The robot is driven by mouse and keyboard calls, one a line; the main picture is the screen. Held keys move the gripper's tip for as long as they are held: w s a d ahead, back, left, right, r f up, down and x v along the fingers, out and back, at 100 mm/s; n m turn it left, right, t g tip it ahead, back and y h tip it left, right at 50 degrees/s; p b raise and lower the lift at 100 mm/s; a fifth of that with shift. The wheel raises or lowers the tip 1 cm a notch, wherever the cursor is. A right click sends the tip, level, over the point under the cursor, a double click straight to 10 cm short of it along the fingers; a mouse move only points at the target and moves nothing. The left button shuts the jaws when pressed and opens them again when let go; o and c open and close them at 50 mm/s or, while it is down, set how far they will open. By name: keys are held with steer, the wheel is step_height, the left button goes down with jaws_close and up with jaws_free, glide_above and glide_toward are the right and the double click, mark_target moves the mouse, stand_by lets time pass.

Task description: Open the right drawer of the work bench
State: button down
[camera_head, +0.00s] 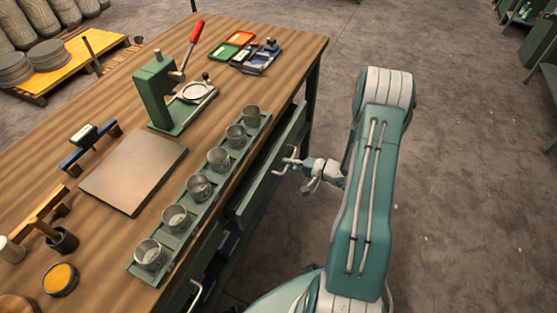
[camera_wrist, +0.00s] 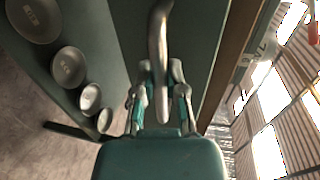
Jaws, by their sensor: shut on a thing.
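The work bench (camera_head: 232,60) has a wooden top and a green frame. The right drawer (camera_head: 262,178) has a long green front that stands out a little past the bench edge, with a dark gap behind it. Its curved metal handle (camera_wrist: 158,45) runs between my fingers in the wrist view. My gripper (camera_head: 290,165) is beside the drawer front, shut on that handle; its fingers also show in the wrist view (camera_wrist: 158,90). The drawer's inside is mostly hidden.
A green tray (camera_head: 222,187) of several metal cups lines the bench edge. A green press (camera_head: 155,95) with a red lever stands behind it. Another handle (camera_head: 195,296) shows at the lower left. The floor (camera_head: 460,170) right of my arm is clear.

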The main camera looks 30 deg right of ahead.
steer(key=f+v, duration=0.2)
steer(key=v, duration=0.9)
steer(key=s+f+v, duration=0.1)
steer(key=f+v, duration=0.2)
steer(key=v, duration=0.9)
steer(key=shift+d+f, duration=0.15)
steer(key=shift+d, duration=0.05)
steer(key=c, duration=0.7)
jaws_free()
steer(key=shift+w, duration=0.1)
steer(key=shift+d, duration=0.1)
steer(key=v, duration=1.2)
